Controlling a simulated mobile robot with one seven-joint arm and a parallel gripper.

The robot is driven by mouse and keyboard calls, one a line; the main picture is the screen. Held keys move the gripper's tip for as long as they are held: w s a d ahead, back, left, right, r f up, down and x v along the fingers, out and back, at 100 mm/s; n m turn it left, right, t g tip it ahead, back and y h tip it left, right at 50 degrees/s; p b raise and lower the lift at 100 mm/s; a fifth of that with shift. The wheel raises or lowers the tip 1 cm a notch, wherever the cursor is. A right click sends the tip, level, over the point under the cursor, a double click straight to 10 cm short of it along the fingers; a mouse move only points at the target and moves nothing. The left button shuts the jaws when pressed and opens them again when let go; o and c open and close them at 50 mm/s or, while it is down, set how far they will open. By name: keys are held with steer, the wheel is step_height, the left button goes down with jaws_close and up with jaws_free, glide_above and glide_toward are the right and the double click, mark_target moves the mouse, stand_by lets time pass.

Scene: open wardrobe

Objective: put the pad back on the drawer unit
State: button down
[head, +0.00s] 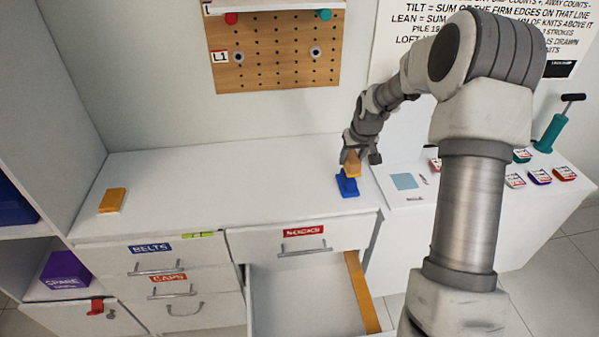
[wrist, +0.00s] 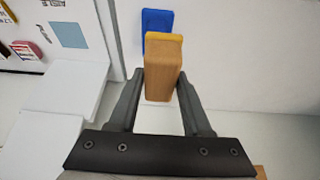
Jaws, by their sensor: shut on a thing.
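My gripper (head: 359,158) is shut on a tan block with a yellow end (head: 352,164), over the right part of the white drawer unit's top (head: 235,180). In the wrist view the tan block (wrist: 162,75) is between the two fingers of my gripper (wrist: 160,92), its yellow end pointing away. A blue block (head: 347,186) sits on the unit top just below the tan block; it also shows past the yellow end in the wrist view (wrist: 157,21). I cannot tell whether they touch. A flat orange-yellow piece (head: 112,201) lies at the unit's left end. I cannot tell which is the pad.
The drawer below the SOCKS label (head: 304,231) is pulled open, with a tan strip (head: 362,291) at its right side. A white side table (head: 480,190) with small coloured items adjoins on the right. A pegboard (head: 274,52) hangs behind. The unit top's middle is clear.

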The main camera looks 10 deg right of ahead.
steer(key=shift+w+d+r, duration=0.15)
steer(key=shift+w+r, duration=0.3)
steer(key=shift+w, duration=0.2)
steer(key=a+f, duration=0.2)
steer(key=a, duration=0.1)
steer(key=w+a+f, duration=0.1)
steer(key=a+f, duration=0.1)
steer(key=a, duration=0.2)
steer(key=w+a+f, duration=0.1)
steer(key=a+f, duration=0.2)
steer(key=a, duration=0.1)
steer(key=shift+a, duration=0.15)
steer(key=shift+f, duration=2)
steer(key=shift+f, duration=0.2)
steer(key=shift+c, duration=1.7)
jaws_free()
steer(key=shift+r, duration=0.1)
